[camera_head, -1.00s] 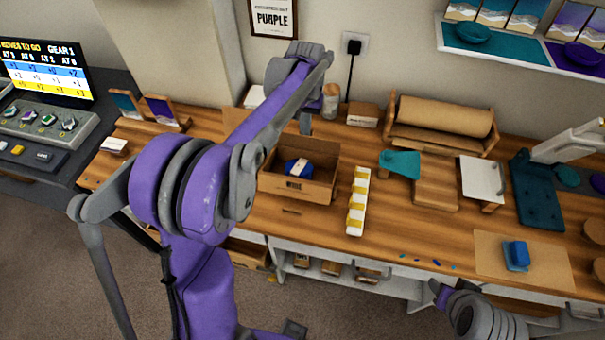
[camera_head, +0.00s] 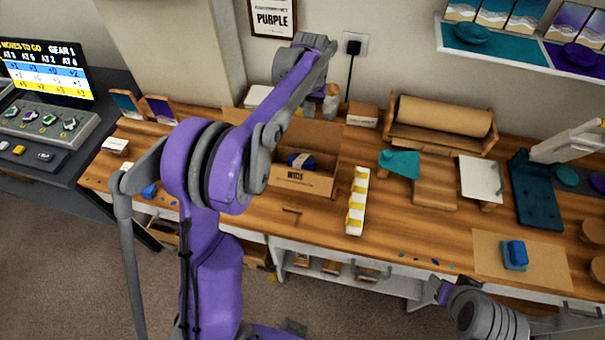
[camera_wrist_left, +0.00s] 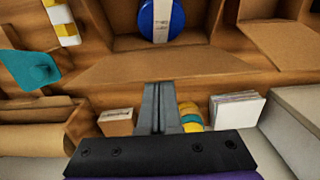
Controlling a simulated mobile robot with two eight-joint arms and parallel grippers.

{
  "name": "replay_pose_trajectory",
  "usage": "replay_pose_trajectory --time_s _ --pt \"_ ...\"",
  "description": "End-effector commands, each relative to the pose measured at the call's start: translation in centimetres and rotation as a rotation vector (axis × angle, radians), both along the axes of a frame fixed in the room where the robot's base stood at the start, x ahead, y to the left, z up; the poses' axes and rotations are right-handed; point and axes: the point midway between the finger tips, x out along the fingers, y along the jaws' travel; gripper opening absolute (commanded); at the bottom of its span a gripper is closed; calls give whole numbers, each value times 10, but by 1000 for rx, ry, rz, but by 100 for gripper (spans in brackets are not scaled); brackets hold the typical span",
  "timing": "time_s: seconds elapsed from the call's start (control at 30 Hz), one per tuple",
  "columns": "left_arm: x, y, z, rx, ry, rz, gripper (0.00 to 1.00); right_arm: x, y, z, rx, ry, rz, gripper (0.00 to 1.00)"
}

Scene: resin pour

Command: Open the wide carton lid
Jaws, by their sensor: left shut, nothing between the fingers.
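The wide carton (camera_head: 312,181) stands on the wooden bench with its top open. A blue roll with a pale band (camera_head: 307,161) lies inside. The lid panel (camera_head: 318,133) is at the carton's wall side, folded back away from the opening; my left arm hides part of it. In the left wrist view the lid (camera_wrist_left: 140,68) spreads from the carton's edge towards my fingers. My left gripper (camera_wrist_left: 160,88) is shut and empty, at the lid's outer edge; I cannot tell whether it touches. My right gripper (camera_head: 440,289) is low in front of the bench, its jaws unclear.
A white and yellow strip (camera_head: 356,203) stands close right of the carton. A small box (camera_head: 362,115) and a paper roll rack (camera_head: 440,118) stand behind to the right. A pale stack (camera_wrist_left: 237,108) and a yellow-teal roll (camera_wrist_left: 190,117) are near my left fingers. Bench front is mostly clear.

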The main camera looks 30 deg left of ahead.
Motion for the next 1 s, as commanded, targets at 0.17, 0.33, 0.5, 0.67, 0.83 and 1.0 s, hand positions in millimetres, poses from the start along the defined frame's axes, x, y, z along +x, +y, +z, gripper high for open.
replay_pose_trajectory --time_s 0.17,0.33,0.5,0.67,0.83,1.0 --pt "11 3 -3 0 0 0 0 1 0 2 0 -2 0 50" --pt "14 4 -4 0 0 0 0 1 0 2 0 -2 0 50" --pt "22 6 -8 0 0 0 0 2 0 3 0 -3 0 50" --pt "31 8 -12 0 0 0 0 2 0 4 0 -4 0 50" --pt "33 8 -13 0 0 0 0 2 0 4 0 -4 0 50" --pt "33 8 -13 0 0 0 0 2 0 4 0 -4 0 50"
